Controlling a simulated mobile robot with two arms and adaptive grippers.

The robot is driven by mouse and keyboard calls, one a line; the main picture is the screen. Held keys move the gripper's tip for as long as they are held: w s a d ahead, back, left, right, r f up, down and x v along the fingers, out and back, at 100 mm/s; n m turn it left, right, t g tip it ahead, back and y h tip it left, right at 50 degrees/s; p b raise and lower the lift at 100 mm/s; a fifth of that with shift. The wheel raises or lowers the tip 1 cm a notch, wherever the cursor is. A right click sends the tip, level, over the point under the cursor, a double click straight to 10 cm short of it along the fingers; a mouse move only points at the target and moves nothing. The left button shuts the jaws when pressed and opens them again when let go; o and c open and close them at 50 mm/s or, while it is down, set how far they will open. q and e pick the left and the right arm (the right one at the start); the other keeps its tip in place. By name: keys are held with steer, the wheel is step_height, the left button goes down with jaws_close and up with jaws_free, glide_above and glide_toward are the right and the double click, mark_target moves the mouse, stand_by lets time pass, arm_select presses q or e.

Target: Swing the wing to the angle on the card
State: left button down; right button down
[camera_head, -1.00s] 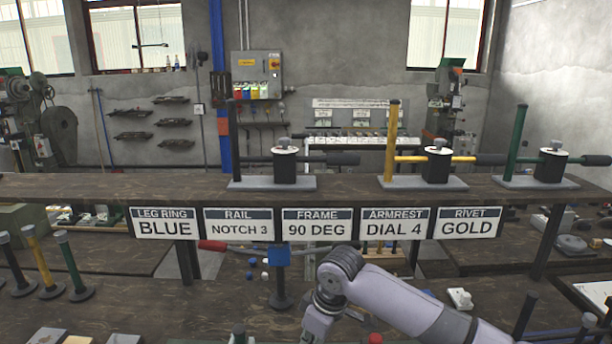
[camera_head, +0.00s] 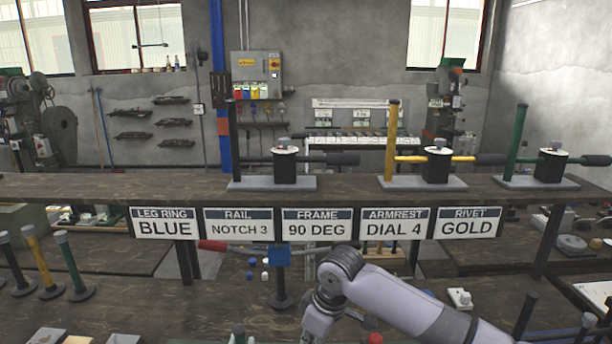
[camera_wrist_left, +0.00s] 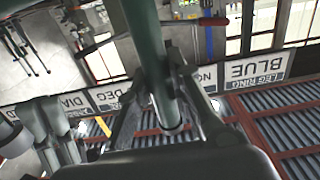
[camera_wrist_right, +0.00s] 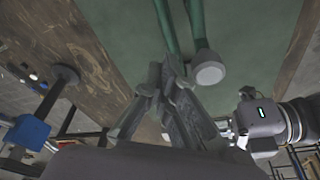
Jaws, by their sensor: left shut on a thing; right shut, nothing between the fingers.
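The FRAME card (camera_head: 317,224) reads 90 DEG and hangs from the shelf edge in the head view. In the left wrist view my left gripper (camera_wrist_left: 165,70) is shut around a green tube (camera_wrist_left: 148,35), which runs between its fingers. In the right wrist view my right gripper (camera_wrist_right: 165,80) is shut and empty. Its tips are close to a pair of green bars (camera_wrist_right: 190,30), one ending in a grey round cap (camera_wrist_right: 208,70), over a green surface (camera_wrist_right: 110,20). I cannot tell which part is the wing. The head view shows neither gripper's fingers.
Other cards hang beside it: BLUE (camera_head: 165,224), NOTCH 3 (camera_head: 239,224), DIAL 4 (camera_head: 395,224) and GOLD (camera_head: 468,223). Black, yellow and green posts (camera_head: 70,265) stand at the bench's left. A blue block on a black post (camera_head: 279,256) stands mid-bench. Presses stand on the shelf (camera_head: 110,185).

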steer(key=shift+s, duration=0.1)
steer(key=shift+s+a, duration=0.2)
steer(key=shift+s, duration=1.4)
steer(key=shift+s, duration=1.2)
steer(key=shift+s+d, duration=0.25)
steer(key=shift+s, duration=1)
